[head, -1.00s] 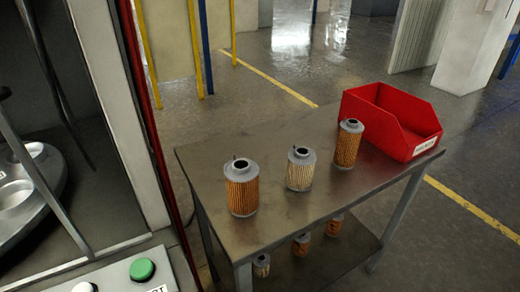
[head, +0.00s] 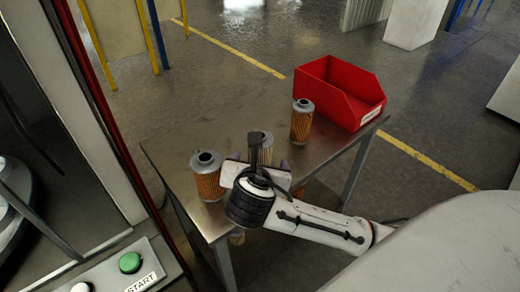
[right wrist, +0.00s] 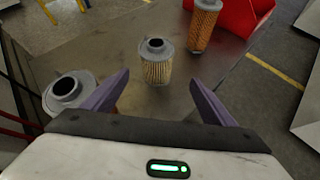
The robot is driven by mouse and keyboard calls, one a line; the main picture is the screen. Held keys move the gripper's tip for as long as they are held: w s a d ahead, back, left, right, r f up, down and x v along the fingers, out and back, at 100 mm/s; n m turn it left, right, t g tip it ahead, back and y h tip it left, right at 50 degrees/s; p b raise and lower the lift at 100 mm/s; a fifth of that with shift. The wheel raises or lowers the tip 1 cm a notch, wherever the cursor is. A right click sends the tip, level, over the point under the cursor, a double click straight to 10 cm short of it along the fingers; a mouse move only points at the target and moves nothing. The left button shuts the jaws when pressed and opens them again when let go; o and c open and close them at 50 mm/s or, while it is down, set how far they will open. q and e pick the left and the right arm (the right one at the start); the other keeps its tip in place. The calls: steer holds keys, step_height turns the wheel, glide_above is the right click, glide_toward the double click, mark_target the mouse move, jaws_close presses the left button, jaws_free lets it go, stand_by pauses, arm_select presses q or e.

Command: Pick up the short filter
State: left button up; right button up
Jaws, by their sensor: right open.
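Three filters stand upright on the metal table. The middle, cream-pleated filter (right wrist: 157,66) looks the shortest. In the head view this cream filter (head: 266,152) is partly hidden behind my right gripper. An orange filter (head: 207,184) stands to its left, wider, with a grey cap; a slimmer orange filter (head: 301,124) stands farther back to the right. My right gripper (right wrist: 160,80) is open and empty. Its two purple fingers are spread to either side, with the cream filter ahead of the gap, apart from them. My left gripper is not in view.
A red bin (head: 338,92) sits at the table's back right corner. The table top (head: 170,150) is bare at its far left. The left finger in the wrist view overlaps the left orange filter (right wrist: 68,92). A machine with a green button (head: 130,262) is at the left.

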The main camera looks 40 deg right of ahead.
mark_target(260, 150)
steer(key=shift+n+h, duration=0.3)
steer(key=shift+n, duration=0.4)
steer(key=shift+w+r+x, duration=0.25)
steer(key=shift+r+x, duration=0.1)
steer(key=shift+x, duration=1.45)
steer(key=shift+w+r+x, duration=0.3)
steer(key=shift+x, duration=1.45)
steer(key=shift+w+r+x, duration=0.25)
steer(key=shift+r+x, duration=0.1)
steer(key=shift+x, duration=1.45)
steer(key=shift+a, duration=0.1)
steer(key=c, duration=1.2)
